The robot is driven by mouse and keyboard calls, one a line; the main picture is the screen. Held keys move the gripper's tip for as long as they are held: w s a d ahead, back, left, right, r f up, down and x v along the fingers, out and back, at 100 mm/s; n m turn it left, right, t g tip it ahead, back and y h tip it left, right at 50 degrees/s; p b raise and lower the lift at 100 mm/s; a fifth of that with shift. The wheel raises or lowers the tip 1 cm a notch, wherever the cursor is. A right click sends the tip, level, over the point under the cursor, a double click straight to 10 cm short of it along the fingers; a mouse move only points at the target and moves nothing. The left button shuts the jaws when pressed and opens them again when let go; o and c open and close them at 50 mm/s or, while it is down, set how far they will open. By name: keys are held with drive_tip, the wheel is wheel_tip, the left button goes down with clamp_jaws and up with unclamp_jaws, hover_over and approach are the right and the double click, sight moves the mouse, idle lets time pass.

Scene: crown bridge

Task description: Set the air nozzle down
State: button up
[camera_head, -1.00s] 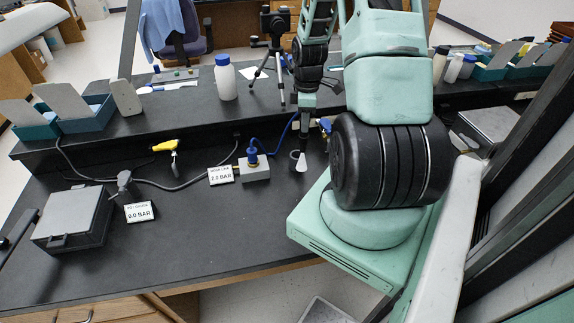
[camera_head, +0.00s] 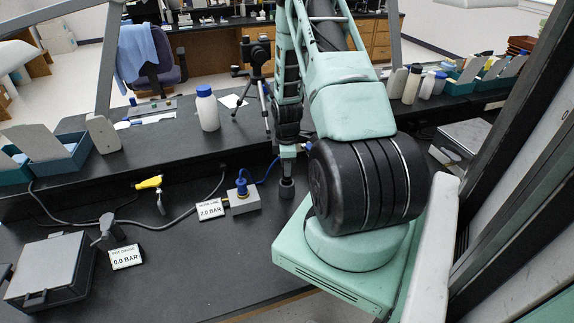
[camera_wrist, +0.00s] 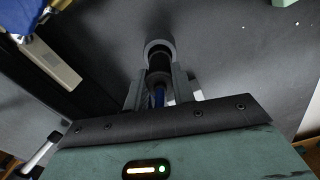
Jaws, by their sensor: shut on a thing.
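The air nozzle (camera_wrist: 158,52) is a dark, round piece with a grey ring at its end. In the wrist view it sits between the two fingers of my gripper (camera_wrist: 160,88), with a bit of blue showing between them. My gripper (camera_head: 287,168) is shut on it. In the head view the grey end of the nozzle (camera_head: 287,189) points down at the black bench top (camera_head: 190,270), right of the grey regulator box (camera_head: 243,203). A blue hose (camera_head: 268,172) runs from the box's blue fitting towards my gripper. I cannot tell whether the nozzle touches the bench.
A 2.0 BAR sign (camera_head: 209,210) stands left of the box. A raised shelf with a white bottle (camera_head: 207,110) runs behind. The front middle of the bench is clear.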

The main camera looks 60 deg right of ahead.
drive_tip(key=shift+f, duration=0.2)
drive_tip(key=shift+f, duration=0.15)
drive_tip(key=o, duration=1)
wheel_tip(320, 180, up, 12)
drive_tip(key=b, duration=0.3)
drive_tip(key=shift+r, duration=0.2)
